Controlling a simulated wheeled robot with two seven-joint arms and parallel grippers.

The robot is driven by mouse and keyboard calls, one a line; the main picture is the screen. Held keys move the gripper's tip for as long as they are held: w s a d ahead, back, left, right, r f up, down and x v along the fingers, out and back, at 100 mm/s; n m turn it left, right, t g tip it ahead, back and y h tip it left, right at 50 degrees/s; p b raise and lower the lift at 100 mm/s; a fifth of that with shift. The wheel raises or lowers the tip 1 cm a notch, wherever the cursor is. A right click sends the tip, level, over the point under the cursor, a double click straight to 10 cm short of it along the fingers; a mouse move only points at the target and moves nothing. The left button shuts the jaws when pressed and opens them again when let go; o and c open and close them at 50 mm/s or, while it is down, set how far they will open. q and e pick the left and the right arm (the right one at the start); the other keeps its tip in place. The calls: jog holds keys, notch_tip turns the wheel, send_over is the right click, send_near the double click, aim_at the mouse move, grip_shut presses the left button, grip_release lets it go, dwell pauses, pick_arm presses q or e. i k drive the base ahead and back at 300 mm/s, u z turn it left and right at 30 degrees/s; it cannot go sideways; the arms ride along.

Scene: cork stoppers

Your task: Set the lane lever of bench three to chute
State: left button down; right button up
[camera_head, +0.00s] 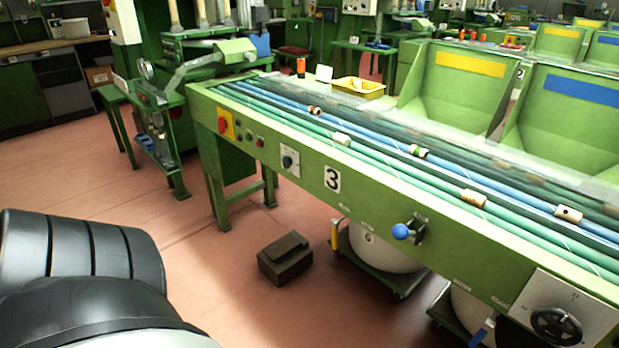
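The green bench marked 3 (332,179) runs from the upper left to the lower right. A lever with a blue ball knob (401,231) sticks out of its front panel, right of the number plate. The knob points left and toward me from a dark pivot. Small labels stand around the lever, too small to read. Several corks (473,198) lie along the green and blue lanes on top. A dark arm link of mine fills the lower left. Neither gripper is in view.
A dark box (285,258) lies on the floor before the bench. White tubs (378,248) on wheeled bases stand under it. A red button on a yellow plate (224,124), a small knob (289,161) and a large dial (556,325) sit on the front panel. The floor at left is open.

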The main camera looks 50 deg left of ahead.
aim_at(400, 231)
jog(key=u, duration=1.75)
jog(key=i, duration=0.45)
jog(key=z, duration=1.05)
